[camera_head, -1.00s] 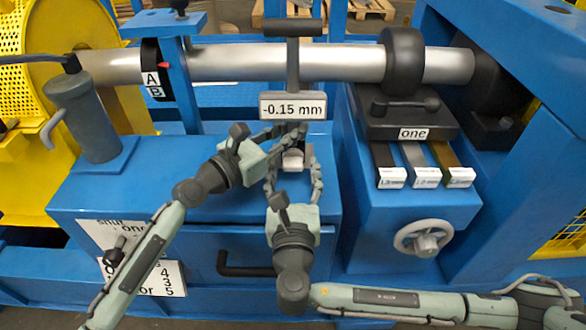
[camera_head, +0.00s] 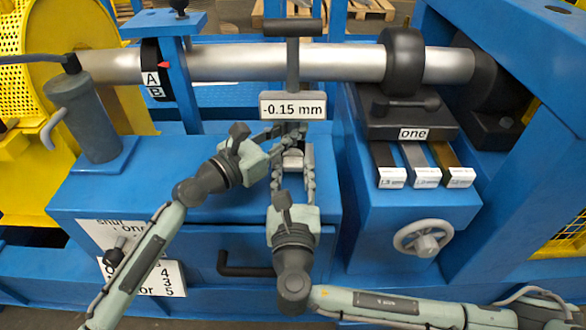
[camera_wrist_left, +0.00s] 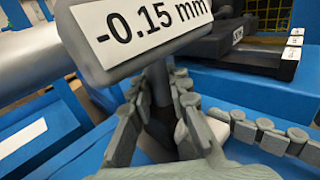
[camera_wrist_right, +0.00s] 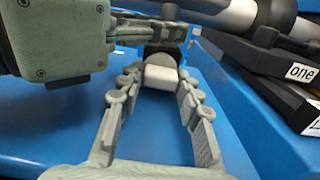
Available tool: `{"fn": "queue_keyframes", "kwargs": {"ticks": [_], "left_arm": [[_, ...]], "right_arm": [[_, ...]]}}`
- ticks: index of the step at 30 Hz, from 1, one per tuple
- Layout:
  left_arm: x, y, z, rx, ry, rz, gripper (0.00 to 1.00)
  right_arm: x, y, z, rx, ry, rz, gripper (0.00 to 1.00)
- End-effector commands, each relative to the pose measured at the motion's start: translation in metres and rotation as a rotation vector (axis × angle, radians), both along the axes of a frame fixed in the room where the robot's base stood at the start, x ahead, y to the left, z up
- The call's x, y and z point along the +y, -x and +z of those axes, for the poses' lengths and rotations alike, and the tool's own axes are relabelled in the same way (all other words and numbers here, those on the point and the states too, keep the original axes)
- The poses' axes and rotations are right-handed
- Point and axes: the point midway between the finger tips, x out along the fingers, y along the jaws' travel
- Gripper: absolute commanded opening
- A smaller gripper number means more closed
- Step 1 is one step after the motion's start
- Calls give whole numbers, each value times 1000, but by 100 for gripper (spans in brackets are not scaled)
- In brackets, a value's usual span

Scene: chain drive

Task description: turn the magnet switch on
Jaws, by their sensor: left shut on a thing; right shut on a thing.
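The gauge with its "-0.15 mm" display (camera_head: 292,106) stands against the steel shaft; the display also fills the top of the left wrist view (camera_wrist_left: 140,32). My left gripper (camera_head: 297,131) is shut on the dark gauge stand (camera_wrist_left: 159,85) just below the display. A pale, rounded piece (camera_wrist_right: 161,76), seemingly the magnet switch, sits low on the stand's front. My right gripper (camera_head: 293,163) has its fingers on both sides of this piece and is shut on it. The stand's base is mostly hidden by the fingers.
A black block labelled "one" (camera_head: 412,133), several labelled strips (camera_head: 425,175) and a handwheel (camera_head: 423,238) are at right. The shaft (camera_head: 250,62) runs behind. My two wrists are close together.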

Motion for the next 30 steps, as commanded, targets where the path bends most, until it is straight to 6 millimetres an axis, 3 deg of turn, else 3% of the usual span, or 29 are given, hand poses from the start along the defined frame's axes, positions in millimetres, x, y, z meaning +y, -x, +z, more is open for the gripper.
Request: {"fn": "queue_keyframes", "kwargs": {"ticks": [1, 2, 6, 15, 19, 30], "left_arm": [[2, -1, 0, -1, -1, 5, 0], [2, -1, 0, -1, -1, 5, 0], [2, -1, 0, -1, -1, 5, 0], [2, -1, 0, -1, -1, 4, 0], [2, -1, 0, -1, -1, 4, 0], [2, -1, 0, -1, -1, 4, 0]], "right_arm": [[0, 0, 0, -1, -3, -1, 5], [0, 0, 0, -1, -3, -1, 36], [0, 0, 0, -1, -2, -1, 54], [0, 1, 0, 0, -1, -1, 55], [0, 11, 0, 2, -1, 0, 55], [0, 86, -1, 4, -3, 0, 55]]}}
